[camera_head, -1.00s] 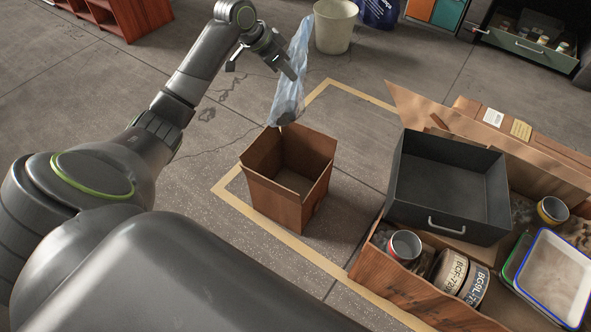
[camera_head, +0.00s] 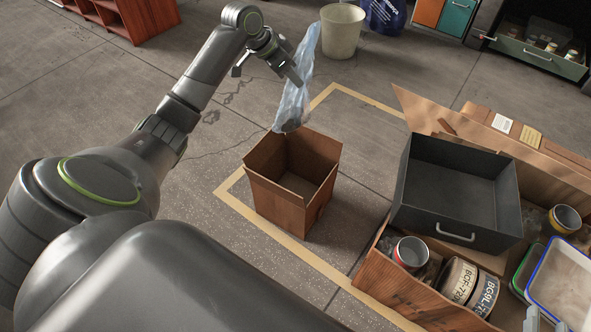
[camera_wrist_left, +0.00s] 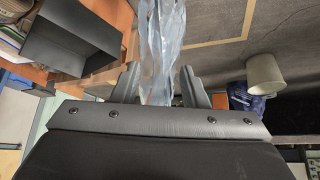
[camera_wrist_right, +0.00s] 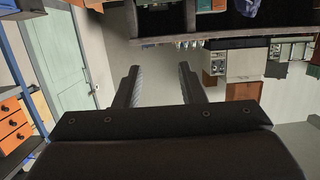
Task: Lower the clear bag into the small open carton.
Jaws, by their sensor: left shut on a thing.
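The carton stands open on the floor and looks empty. In the left wrist view the bag (camera_wrist_left: 162,50) runs between the fingers of my left gripper (camera_wrist_left: 160,85).
A large wooden crate (camera_head: 395,292) at the right holds cans, a white tray (camera_head: 563,285) and a dark metal drawer (camera_head: 455,185). A pale bin (camera_head: 341,32) stands behind the bag. Yellow tape (camera_head: 300,250) marks the floor around the carton.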

